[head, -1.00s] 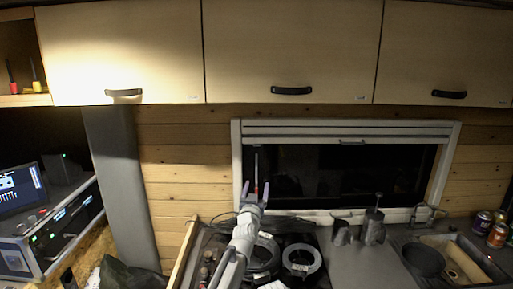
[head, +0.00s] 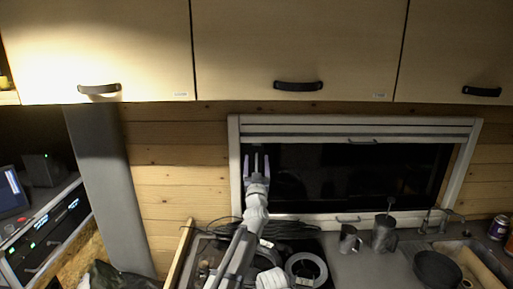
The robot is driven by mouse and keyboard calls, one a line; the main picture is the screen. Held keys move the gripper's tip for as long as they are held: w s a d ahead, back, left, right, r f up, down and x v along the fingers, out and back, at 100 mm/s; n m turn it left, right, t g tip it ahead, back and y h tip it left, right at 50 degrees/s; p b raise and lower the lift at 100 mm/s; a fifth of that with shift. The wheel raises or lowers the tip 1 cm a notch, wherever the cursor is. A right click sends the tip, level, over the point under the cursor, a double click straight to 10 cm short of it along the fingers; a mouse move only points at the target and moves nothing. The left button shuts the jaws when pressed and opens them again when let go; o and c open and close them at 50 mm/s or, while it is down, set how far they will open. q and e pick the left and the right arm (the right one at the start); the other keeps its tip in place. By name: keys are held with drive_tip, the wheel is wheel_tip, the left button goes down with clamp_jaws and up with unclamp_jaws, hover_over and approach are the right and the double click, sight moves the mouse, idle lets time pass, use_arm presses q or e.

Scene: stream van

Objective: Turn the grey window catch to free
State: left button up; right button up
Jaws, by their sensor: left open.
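The window (head: 345,175) is a dark pane in a pale frame, with a blind rolled up at its top. The gripper and arm hide part of the left frame. My right gripper is out of view.
Cupboards with dark handles (head: 298,86) hang above the window. Below it stand a metal mug (head: 349,241), a larger metal pot (head: 384,235) and a dark pan (head: 438,269).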

use_arm(q)
drive_tip(key=p+x, duration=0.2)
drive_tip(key=x, duration=0.5)
drive_tip(key=shift+w+p, duration=0.35)
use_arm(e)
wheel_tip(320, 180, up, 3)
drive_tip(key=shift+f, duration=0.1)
use_arm(q)
drive_tip(key=shift+s, duration=0.1)
clamp_jaws()
